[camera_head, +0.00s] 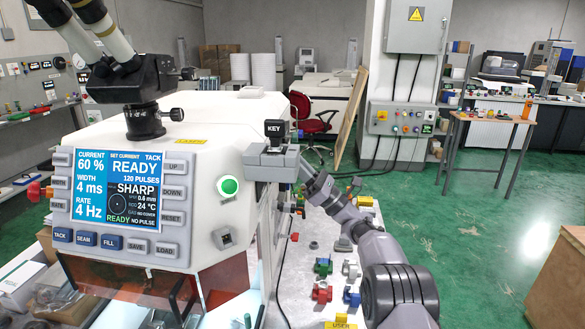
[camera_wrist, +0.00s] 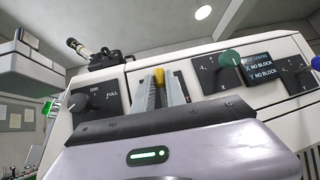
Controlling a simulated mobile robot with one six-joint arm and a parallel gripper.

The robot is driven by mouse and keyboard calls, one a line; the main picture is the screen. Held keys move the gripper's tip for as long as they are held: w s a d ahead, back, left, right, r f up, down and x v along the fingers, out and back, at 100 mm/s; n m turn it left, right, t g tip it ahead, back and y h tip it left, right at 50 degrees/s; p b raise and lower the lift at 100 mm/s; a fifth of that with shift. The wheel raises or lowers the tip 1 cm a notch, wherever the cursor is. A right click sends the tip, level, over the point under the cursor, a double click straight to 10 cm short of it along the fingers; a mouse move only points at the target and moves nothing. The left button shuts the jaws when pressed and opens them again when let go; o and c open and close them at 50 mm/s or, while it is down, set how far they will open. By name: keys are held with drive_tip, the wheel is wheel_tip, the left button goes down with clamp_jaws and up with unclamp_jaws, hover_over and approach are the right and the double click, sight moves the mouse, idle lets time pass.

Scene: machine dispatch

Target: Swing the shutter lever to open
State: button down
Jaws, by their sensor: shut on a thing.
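My gripper (camera_head: 272,170) is at the right side of the white welding machine (camera_head: 240,122), just below a black tag reading KEY (camera_head: 274,130). In the wrist view its two grey fingers (camera_wrist: 159,93) are shut on a small piece with a yellow tip (camera_wrist: 159,76), which stands up between them against the machine's panel. Most of this piece is hidden by the fingers, and no shutter label on it can be read. In the head view the gripped piece is hidden.
In the wrist view a black dial (camera_wrist: 97,101) marked FULL is left of the fingers, and a green knob (camera_wrist: 230,58) is close on the right. A microscope (camera_head: 140,80) tops the machine. Several small coloured parts (camera_head: 322,292) lie on the white bench below my arm.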

drive_tip(key=shift+s+n+g+y+b, duration=0.15)
drive_tip(key=shift+n+g+y+b, duration=0.3)
drive_tip(key=shift+n+g, duration=0.7)
drive_tip(key=c, duration=1.4)
unclamp_jaws()
drive_tip(key=shift+o, duration=0.2)
drive_tip(key=shift+d+f, duration=0.1)
drive_tip(key=p+v, duration=0.2)
drive_tip(key=v, duration=1.5)
drive_tip(key=shift+s+d, duration=0.1)
